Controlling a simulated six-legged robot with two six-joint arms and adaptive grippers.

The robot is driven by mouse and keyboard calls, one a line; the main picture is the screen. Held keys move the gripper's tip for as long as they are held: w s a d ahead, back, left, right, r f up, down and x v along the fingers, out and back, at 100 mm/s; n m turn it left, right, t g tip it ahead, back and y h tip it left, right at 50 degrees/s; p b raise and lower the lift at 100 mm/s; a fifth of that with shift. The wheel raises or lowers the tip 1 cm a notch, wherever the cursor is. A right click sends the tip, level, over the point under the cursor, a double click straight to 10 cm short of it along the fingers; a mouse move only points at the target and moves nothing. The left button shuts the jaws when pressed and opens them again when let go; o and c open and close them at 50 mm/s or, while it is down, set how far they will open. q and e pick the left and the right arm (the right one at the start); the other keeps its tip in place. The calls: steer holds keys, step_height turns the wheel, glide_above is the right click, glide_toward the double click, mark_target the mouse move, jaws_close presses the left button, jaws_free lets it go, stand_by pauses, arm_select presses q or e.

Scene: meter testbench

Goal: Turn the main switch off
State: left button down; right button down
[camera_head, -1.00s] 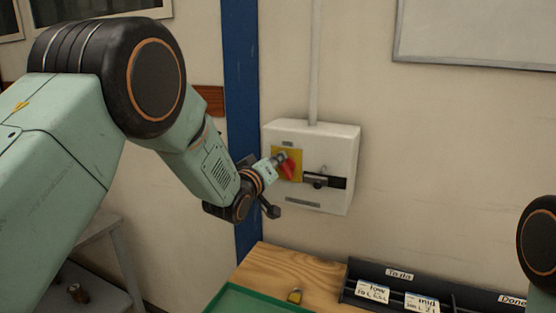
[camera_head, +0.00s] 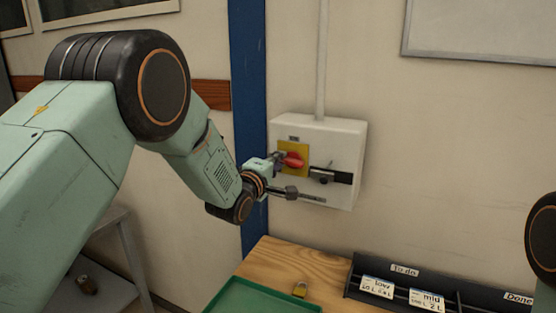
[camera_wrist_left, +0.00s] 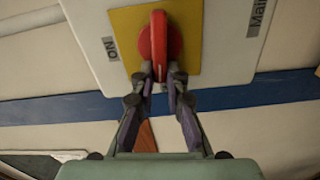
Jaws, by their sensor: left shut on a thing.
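The main switch is a red rotary handle (camera_head: 293,160) on a yellow plate (camera_head: 285,172), on the front of a white wall box (camera_head: 345,150). The handle lies roughly level in the head view. In the wrist view the red handle (camera_wrist_left: 158,45) stands upright in the picture, with an "ON" label (camera_wrist_left: 110,48) to its left. My left gripper (camera_wrist_left: 160,78) is shut on the handle's near end, one finger on each side. In the head view the left gripper (camera_head: 281,161) reaches the handle from the left. My right gripper is out of view.
A blue post (camera_head: 250,100) stands left of the box.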

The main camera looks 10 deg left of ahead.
arm_select(q)
steer(key=shift+f+n, duration=0.1)
steer(key=shift+n, duration=0.4)
stand_by(0.3)
steer(key=c, duration=1.4)
jaws_free()
steer(key=shift+d, duration=0.1)
steer(key=shift+o, duration=0.2)
steer(key=s+a, duration=0.2)
steer(key=s, duration=0.9)
steer(key=shift+s+a, duration=0.15)
steer(key=shift+s, duration=0.2)
steer(key=shift+f, duration=0.2)
